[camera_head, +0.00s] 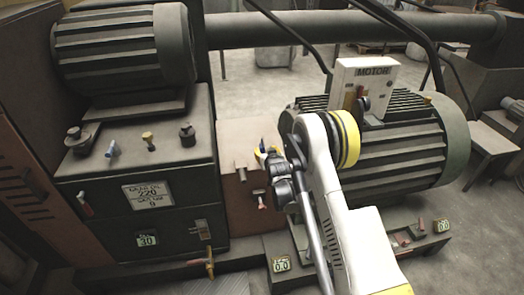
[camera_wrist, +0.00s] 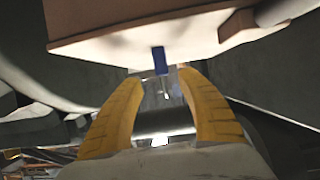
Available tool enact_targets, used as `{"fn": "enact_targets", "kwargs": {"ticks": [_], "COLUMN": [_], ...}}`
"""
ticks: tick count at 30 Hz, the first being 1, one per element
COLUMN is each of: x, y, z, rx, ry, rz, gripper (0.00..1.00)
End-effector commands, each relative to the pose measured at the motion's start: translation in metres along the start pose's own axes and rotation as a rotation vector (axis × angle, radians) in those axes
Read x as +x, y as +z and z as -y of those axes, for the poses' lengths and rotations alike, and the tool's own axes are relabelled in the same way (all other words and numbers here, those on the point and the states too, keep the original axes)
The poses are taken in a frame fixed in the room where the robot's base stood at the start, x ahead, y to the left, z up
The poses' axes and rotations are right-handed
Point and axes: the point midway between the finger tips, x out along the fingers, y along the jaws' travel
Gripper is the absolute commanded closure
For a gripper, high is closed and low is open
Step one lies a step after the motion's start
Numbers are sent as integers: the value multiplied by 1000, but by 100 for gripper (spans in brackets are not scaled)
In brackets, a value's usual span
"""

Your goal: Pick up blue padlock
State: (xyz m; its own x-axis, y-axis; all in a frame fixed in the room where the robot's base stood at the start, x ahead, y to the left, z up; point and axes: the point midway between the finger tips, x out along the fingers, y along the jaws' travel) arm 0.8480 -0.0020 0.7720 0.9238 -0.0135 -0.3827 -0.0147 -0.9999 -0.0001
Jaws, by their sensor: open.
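A small blue block-shaped thing, likely the blue padlock (camera_wrist: 160,60), shows in the wrist view at the lower edge of a pale and brown box. A thin metal part hangs below it. My gripper (camera_wrist: 160,80) is open, with its two yellow fingers on either side of the metal part in the picture. The blue body lies just above the fingertips there. I cannot tell whether they touch. In the head view my gripper (camera_head: 268,155) is over the right side of the reddish-brown box, and the padlock is not clearly made out there.
The reddish-brown box (camera_head: 238,160) stands between the dark gear oil cabinet (camera_head: 145,205) and the large ribbed motor (camera_head: 410,150). A white motor switch box (camera_head: 345,75) is on the motor. Small knobs and handles top the cabinet. A thick pipe (camera_head: 330,27) crosses behind.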

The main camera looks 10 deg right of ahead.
Motion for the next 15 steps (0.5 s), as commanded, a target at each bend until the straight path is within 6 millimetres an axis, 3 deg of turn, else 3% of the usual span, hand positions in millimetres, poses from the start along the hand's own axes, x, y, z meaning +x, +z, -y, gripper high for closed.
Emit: {"fn": "enact_targets", "kwargs": {"ticks": [15], "x": [59], "y": [1], "z": [3], "rx": [0], "ry": [0], "rz": [0], "gripper": [55]}}
